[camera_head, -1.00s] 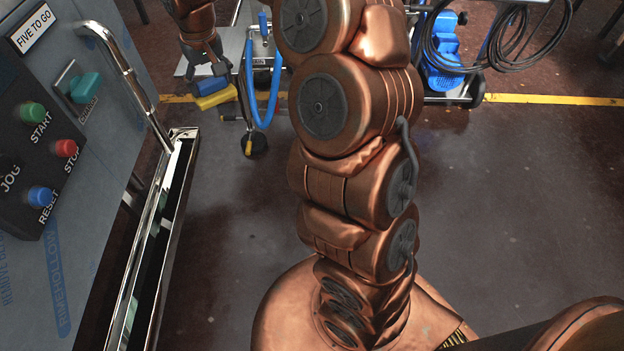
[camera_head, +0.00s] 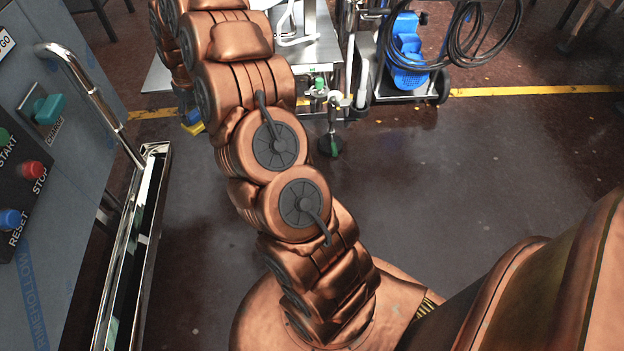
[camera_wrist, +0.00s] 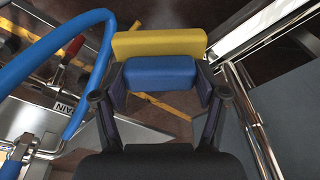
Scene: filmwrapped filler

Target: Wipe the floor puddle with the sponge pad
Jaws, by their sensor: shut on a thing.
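The sponge pad has a blue block on top of a yellow layer. In the wrist view my gripper (camera_wrist: 161,92) is shut on the blue block of the sponge pad (camera_wrist: 158,45), one finger on each side, with the yellow part facing away from me. The pad is held above the floor. The floor is dark with some shinier patches; I cannot make out a clear puddle edge.
A control panel (camera_head: 38,130) and a steel rail frame (camera_head: 150,200) stand at left. A steel cart (camera_head: 322,45) with a blue hose (camera_wrist: 95,75) is close to the pad. A blue machine (camera_head: 405,50) stands behind.

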